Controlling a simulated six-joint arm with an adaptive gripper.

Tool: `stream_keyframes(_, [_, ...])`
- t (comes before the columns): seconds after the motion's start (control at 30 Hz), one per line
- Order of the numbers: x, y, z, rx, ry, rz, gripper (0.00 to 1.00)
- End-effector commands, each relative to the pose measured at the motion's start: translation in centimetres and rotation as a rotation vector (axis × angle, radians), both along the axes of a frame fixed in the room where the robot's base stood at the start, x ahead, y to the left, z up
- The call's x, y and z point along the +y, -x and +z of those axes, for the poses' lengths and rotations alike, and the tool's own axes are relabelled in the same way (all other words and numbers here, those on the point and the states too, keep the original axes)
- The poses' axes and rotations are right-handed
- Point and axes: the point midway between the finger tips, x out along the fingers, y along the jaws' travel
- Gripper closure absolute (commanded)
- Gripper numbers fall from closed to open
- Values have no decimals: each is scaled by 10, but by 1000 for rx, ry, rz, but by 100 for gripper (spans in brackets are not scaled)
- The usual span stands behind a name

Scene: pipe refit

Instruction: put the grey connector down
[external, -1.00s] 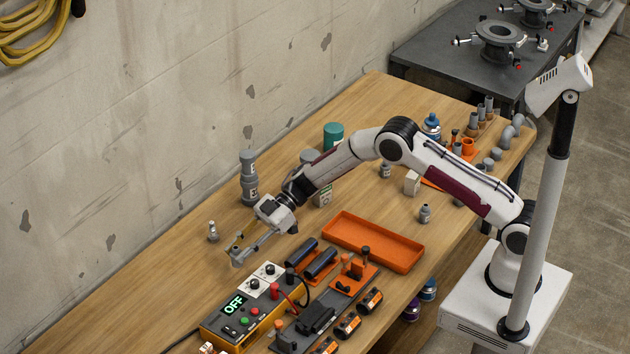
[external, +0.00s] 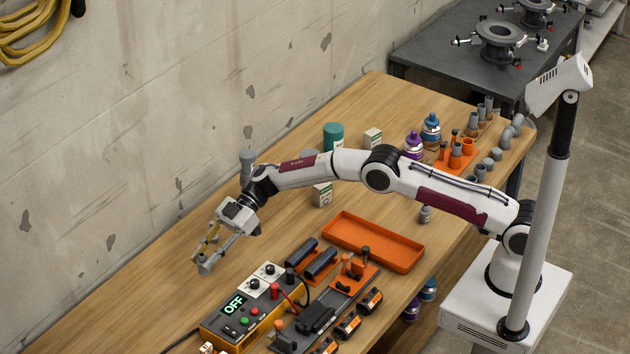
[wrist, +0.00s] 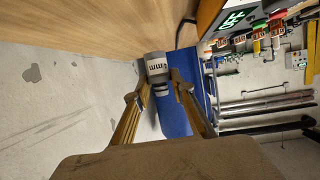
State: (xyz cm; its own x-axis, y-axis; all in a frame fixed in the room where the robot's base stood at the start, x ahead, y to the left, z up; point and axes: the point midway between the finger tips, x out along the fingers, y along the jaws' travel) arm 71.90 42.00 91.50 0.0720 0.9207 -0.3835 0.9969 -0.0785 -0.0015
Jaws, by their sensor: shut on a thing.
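The grey connector (wrist: 155,64), with dark printing and a dark band, sits between my two yellowish fingers in the wrist view. My gripper (wrist: 157,94) is shut on it. In the external view my gripper (external: 203,261) points down and left above the wooden bench, beyond the yellow power unit. The connector is too small there to make out clearly between the fingertips. I cannot tell whether it touches the bench.
The yellow power unit (external: 238,322) reads OFF at the front. An empty orange tray (external: 372,243) lies to the right. A grey cylinder (external: 247,158) stands behind my wrist, partly hidden. The bench left of my gripper looks clear, with the concrete wall (external: 120,130) behind.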

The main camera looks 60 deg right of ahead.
Motion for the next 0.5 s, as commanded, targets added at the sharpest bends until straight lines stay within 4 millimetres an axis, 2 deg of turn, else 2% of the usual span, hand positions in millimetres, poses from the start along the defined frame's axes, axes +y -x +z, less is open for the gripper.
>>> stream_keyframes(0.23, [1,-10,18,-2,-1,-19,97])
stream_keyframes(0.5, [0,-9,16,0,0,-40,97])
